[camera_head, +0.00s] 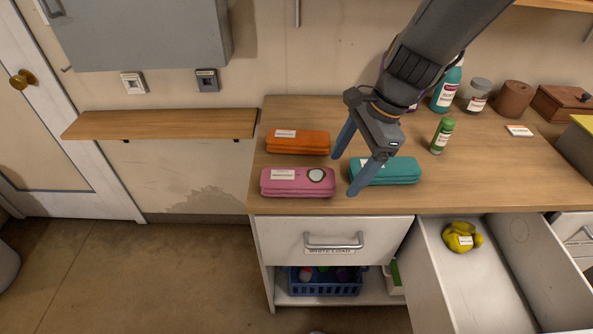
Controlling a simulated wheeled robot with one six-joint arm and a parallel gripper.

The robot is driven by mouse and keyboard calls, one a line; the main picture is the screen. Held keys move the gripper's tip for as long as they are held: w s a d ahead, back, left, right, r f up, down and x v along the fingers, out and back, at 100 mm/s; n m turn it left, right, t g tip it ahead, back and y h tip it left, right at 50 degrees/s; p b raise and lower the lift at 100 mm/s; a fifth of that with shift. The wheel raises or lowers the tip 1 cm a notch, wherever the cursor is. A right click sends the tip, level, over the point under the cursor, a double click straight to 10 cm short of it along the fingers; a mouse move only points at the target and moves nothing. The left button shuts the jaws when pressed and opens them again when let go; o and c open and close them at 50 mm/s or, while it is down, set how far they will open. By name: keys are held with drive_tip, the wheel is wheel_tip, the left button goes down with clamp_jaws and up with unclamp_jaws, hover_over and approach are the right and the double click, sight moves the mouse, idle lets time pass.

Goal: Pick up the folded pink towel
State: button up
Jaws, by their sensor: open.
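The folded pink towel (297,188) lies flat at the front left of the wooden counter, with a white label and a pale round patch on top. My gripper (342,174) hangs over the counter just right of the pink towel. Its two blue fingers are spread apart, with nothing seen between them. One fingertip is near the orange towel's right end, the other in front of the teal towel. Whether the fingertips touch the counter I cannot tell.
A folded orange towel (298,142) lies behind the pink one. A folded teal towel (386,171) lies to the right, partly behind my gripper. A green bottle (442,135) stands farther right. An open drawer (487,293) holds a yellow item (461,237). A wall shelf (160,124) is left.

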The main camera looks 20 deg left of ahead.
sight(299, 175)
drive_tip(key=a+m, duration=0.1)
drive_tip(key=a, duration=0.1)
drive_tip(key=a+m, duration=0.1)
drive_tip(key=a, duration=0.1)
drive_tip(key=a+r+p, duration=0.1)
drive_tip(key=a, duration=0.2)
drive_tip(key=shift+s+a+m+y, duration=0.1)
drive_tip(key=shift+s+m+y, duration=0.2)
drive_tip(key=shift+m, duration=0.1)
drive_tip(key=shift+s+a+f+g, duration=0.1)
drive_tip(key=shift+a+f+g, duration=0.15)
drive_tip(key=shift+f+g, duration=0.05)
drive_tip(key=shift+w+a+p+x, duration=0.15)
drive_tip(key=shift+p+x, duration=0.3)
drive_tip(key=shift+x, duration=1.3)
drive_tip(key=shift+w+a+p+x, duration=0.15)
drive_tip(key=shift+p+x, duration=0.25)
drive_tip(key=shift+x, duration=1.35)
drive_tip(key=shift+r, duration=0.15)
drive_tip(key=c, duration=1.2)
